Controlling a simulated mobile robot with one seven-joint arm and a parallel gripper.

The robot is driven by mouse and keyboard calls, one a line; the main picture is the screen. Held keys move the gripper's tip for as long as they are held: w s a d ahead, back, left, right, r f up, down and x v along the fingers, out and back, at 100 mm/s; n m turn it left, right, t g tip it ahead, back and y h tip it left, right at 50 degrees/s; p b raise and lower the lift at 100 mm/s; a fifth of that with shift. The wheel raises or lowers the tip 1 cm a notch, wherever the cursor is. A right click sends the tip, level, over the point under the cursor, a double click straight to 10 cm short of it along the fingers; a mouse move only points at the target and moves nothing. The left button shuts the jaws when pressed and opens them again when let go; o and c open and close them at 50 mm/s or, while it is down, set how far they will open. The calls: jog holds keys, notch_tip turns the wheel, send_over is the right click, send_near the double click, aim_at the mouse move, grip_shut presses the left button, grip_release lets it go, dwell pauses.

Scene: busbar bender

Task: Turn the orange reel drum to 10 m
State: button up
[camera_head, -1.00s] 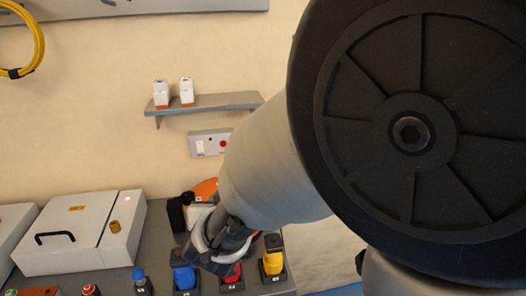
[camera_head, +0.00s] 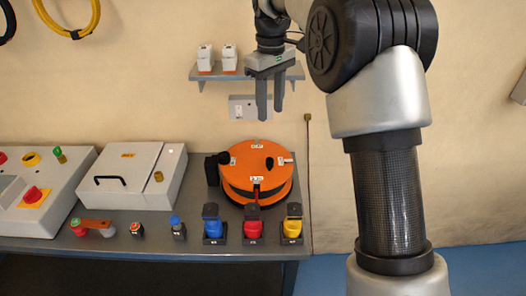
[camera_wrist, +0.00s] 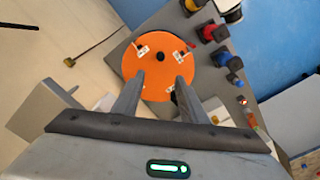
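The orange reel drum (camera_head: 240,168) lies flat on the grey bench near its right end, with white labels around its top face and a small black knob (camera_head: 269,162) on the right of that face. The label text is too small to read. A black bracket (camera_head: 212,170) stands at the drum's left. My gripper (camera_head: 270,112) hangs fingers-down above the drum, apart from it, open and empty. In the wrist view the drum (camera_wrist: 148,85) lies beyond my open fingers (camera_wrist: 160,78), with a dark round piece (camera_wrist: 153,62) on its face.
Blue (camera_head: 213,228), red (camera_head: 252,229) and yellow (camera_head: 292,228) connectors stand in front of the drum. A grey-white box (camera_head: 130,180) with a black handle is at the left. A wall shelf (camera_head: 215,75) with two white devices sits behind my gripper.

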aim_at(270, 159)
notch_tip(270, 159, down, 17)
jog(key=shift+f+b, duration=0.15)
jog(key=shift+b, duration=0.45)
grip_shut()
